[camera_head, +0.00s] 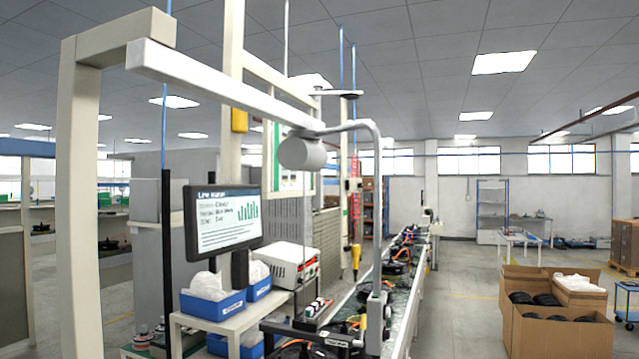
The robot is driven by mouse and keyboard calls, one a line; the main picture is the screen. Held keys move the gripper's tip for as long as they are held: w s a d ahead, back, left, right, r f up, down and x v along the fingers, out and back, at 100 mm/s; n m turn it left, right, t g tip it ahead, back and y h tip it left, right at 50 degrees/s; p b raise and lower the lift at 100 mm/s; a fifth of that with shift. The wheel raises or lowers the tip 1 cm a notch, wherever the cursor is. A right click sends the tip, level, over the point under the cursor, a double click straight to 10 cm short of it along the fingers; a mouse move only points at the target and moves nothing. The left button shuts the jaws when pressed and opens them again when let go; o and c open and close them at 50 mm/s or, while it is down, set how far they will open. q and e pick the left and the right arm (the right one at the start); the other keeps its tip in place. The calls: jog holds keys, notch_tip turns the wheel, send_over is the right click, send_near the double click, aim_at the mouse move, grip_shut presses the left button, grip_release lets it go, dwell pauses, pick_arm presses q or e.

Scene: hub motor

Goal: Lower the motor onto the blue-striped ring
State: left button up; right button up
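Neither of my grippers shows in the head view. A dark round part with orange on it (303,348), possibly a motor, is cut off by the bottom edge, and black frame parts partly cover it. I cannot make out a blue-striped ring. Several dark motor-like parts with orange cables (398,262) sit along a conveyor line (424,275) running into the distance. A white overhead beam (225,90) carries a grey cylinder (302,152) at its end. A curved grey pipe (375,210) comes down to a grey upright at the bottom centre.
A monitor (224,218) stands left of centre above a white table with blue bins (213,305). A white box-like device (290,264) stands behind. A cream frame post (80,200) rises at left. Cardboard boxes (555,335) hold black round parts at right.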

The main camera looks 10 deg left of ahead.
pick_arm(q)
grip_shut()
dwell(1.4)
